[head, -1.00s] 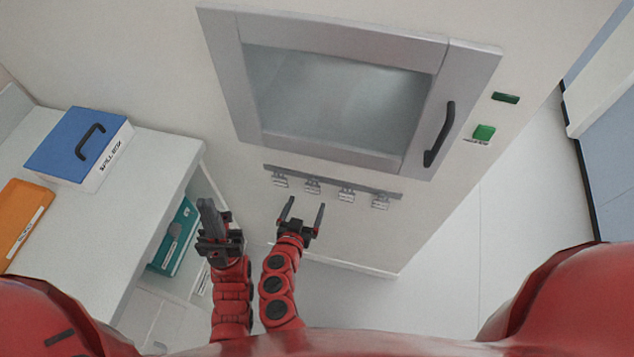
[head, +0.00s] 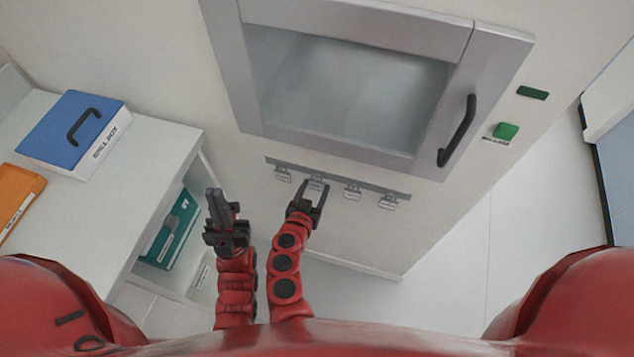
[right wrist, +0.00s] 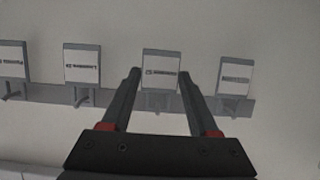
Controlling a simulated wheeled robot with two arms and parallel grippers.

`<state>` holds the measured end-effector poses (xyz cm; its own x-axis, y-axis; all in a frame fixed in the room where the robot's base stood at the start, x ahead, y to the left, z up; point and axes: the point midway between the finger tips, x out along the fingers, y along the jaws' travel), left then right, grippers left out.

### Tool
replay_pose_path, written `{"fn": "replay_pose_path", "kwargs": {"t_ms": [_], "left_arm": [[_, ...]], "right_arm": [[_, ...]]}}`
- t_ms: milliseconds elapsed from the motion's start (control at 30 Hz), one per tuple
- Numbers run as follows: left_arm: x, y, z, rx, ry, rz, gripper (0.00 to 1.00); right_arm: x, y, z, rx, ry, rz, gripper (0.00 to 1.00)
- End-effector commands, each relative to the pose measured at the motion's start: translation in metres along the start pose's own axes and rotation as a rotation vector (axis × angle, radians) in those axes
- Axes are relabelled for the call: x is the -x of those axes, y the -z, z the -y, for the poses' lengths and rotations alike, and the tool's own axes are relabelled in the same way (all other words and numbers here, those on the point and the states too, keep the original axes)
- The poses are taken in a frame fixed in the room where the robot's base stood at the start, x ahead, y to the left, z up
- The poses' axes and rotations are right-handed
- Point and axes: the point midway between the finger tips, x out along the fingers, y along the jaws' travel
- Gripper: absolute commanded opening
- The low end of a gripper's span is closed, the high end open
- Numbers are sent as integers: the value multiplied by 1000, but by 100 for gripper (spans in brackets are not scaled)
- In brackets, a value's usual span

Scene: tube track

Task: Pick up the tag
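Several small white tags hang from hooks on a grey rail (head: 335,177) under the window. The second tag from the left (head: 316,185) is in line with my right gripper (head: 313,187). In the right wrist view this tag (right wrist: 162,69) shows between the tips of the open fingers (right wrist: 160,73), with a gap on each side. Its print is upside down and too small to read surely. My left gripper (head: 223,205) is empty, left of the right one and away from the rail; its finger opening is not clear.
Neighbouring tags (right wrist: 82,64) and (right wrist: 235,76) hang close on either side. The windowed door (head: 345,90) with a black handle (head: 458,130) is above the rail. A white cabinet (head: 165,160) at left bears a blue box (head: 75,130) and an orange item (head: 15,200).

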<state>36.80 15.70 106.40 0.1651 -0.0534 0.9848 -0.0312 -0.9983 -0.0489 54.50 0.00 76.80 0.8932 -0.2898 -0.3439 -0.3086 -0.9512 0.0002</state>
Motion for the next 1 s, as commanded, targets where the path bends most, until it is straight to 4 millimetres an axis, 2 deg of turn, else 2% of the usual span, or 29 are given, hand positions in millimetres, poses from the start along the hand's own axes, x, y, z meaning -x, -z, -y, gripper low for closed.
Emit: {"fn": "replay_pose_path", "kwargs": {"t_ms": [33, 267, 300, 667, 1000], "left_arm": [[0, 0, 0, 0, 0, 0, 0], [0, 0, 0, 0, 0, 0, 0], [0, 0, 0, 0, 0, 0, 0], [-2, 0, 0, 0, 0, 0, 0], [-12, 2, 1, 0, 0, 0, 0]], "right_arm": [[0, 0, 0, 0, 0, 0, 50], [0, 0, 0, 0, 0, 0, 9], [0, 0, 0, 0, 0, 0, 7], [1, 1, 0, 0, -1, -1, 7], [5, 6, 0, 0, 0, -1, 7]]}}
